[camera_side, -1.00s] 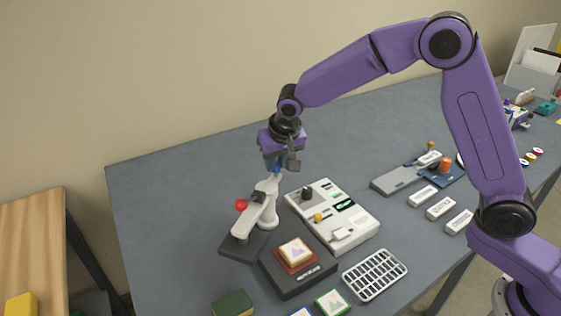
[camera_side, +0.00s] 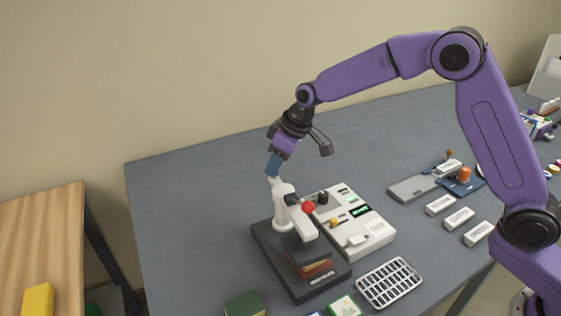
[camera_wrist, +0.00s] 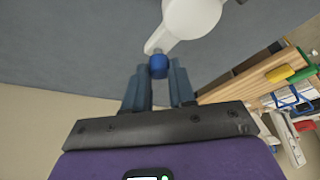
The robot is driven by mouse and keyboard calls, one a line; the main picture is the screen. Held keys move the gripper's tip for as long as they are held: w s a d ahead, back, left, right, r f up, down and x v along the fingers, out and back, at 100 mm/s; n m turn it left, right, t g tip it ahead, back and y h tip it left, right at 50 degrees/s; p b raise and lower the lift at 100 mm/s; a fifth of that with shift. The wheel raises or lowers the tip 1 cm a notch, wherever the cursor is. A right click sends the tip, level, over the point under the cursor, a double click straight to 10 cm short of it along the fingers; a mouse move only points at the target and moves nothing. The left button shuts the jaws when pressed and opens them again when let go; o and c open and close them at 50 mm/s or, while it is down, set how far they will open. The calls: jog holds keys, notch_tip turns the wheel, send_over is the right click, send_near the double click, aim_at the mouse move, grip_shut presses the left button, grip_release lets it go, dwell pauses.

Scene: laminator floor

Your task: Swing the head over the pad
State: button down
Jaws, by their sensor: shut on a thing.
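The press has a dark base (camera_side: 268,240) and a white swing head (camera_side: 299,220) with a red ball (camera_side: 308,207). The head's dark plate (camera_side: 303,248) is over the red-brown pad (camera_side: 318,271), covering most of it. I cannot tell whether plate and pad touch. A short white handle sticks out from the post at the back left, and its blue knob (camera_wrist: 158,66) shows in the wrist view. My gripper (camera_side: 274,166) is shut on this knob, with a finger on each side of it in the wrist view (camera_wrist: 158,76).
A white control box (camera_side: 370,238) with dials stands right of the press. A metal grid rack (camera_side: 389,283) lies in front of it. A green block (camera_side: 244,306) is near the front edge. Several white labelled blocks lie at right. The table's back left is clear.

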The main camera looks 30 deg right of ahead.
jog(key=shift+w+a+r+n, duration=0.1)
jog(key=shift+a+n, duration=0.15)
jog(key=shift+n, duration=0.25)
jog(key=shift+a, duration=0.1)
jog(key=c, duration=1)
grip_release()
jog(key=v, duration=1.7)
jog(key=shift+w+d+r, duration=0.2)
jog(key=shift+d, duration=0.1)
jog(key=shift+s, duration=0.1)
